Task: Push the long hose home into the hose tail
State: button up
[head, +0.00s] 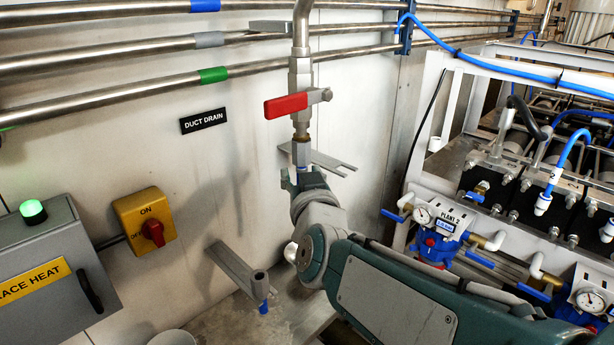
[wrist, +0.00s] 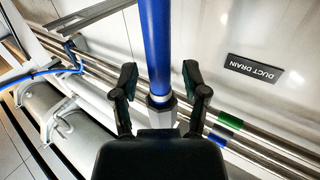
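In the wrist view a thick blue hose (wrist: 156,45) runs from the top edge to a grey hex fitting (wrist: 161,103), which I take to be the hose tail. My gripper (wrist: 160,80) has a black finger on each side of the hose, with a gap on both sides. It is open. In the head view my gripper (head: 305,180) is just below the pipe fitting (head: 301,152) under the red-levered valve (head: 286,105).
A forked bracket (head: 335,163) sticks out just right of the fitting. A lower bracket (head: 237,270) carries a tube with a blue end (head: 263,306). Steel pipes (head: 150,47) run along the wall. The Plant 2 equipment (head: 440,235) stands right of my arm.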

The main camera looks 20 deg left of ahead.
jog(key=shift+s, duration=0.1)
jog(key=v, duration=1.1)
jog(key=shift+s+d, duration=0.25)
jog(key=shift+s, duration=0.05)
jog(key=shift+f, duration=0.15)
